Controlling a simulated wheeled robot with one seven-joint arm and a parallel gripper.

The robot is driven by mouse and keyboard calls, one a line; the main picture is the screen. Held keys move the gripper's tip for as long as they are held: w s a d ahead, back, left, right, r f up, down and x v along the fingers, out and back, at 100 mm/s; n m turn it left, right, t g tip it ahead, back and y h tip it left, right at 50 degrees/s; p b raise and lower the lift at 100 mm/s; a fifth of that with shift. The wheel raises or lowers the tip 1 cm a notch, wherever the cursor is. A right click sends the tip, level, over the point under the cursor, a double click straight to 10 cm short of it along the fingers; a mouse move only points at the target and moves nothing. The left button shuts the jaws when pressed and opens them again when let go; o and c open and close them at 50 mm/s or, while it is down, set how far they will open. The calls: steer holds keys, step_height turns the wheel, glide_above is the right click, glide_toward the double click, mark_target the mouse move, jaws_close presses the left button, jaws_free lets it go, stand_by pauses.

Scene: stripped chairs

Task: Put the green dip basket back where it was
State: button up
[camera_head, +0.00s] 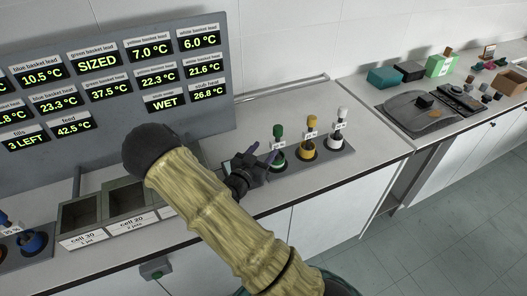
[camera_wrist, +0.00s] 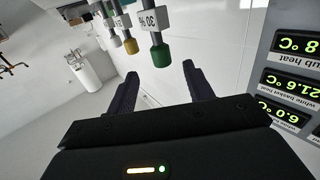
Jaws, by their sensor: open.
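The green dip basket (camera_head: 278,133) stands upright at the left end of a grey rack (camera_head: 349,151), its lower part at the green-ringed well. Whether it is fully seated is unclear. In the wrist view the green knob (camera_wrist: 161,56) and its tag (camera_wrist: 153,20) appear just beyond and between the fingertips. My gripper (camera_head: 263,152) is open, with its fingers pointing at the green basket from the left. In the wrist view my gripper (camera_wrist: 159,70) holds nothing between its fingers.
A yellow basket (camera_head: 311,122) and a white basket (camera_head: 342,113) stand close to the right. Open wells labelled cell 30 (camera_head: 84,215) and cell 20 (camera_head: 124,199) lie left, beyond them a blue basket (camera_head: 33,240). A display panel (camera_head: 120,75) stands behind. A sink-like tray (camera_head: 418,111) is far right.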

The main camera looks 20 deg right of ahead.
steer(key=s+a+r+n+g+y, duration=0.1)
steer(key=s+a+n+g+y, duration=0.4)
steer(key=a+y, duration=0.5)
steer(key=s+r+n+g+y, duration=0.1)
steer(key=s+r+n+y, duration=0.1)
steer(key=s, duration=0.5)
steer(key=s+r+n+g+y, duration=0.2)
steer(key=s+r+n, duration=0.1)
steer(key=s, duration=0.5)
steer(key=shift+s+d+r, duration=0.2)
steer(key=shift+d+r, duration=0.2)
steer(key=shift+r, duration=0.15)
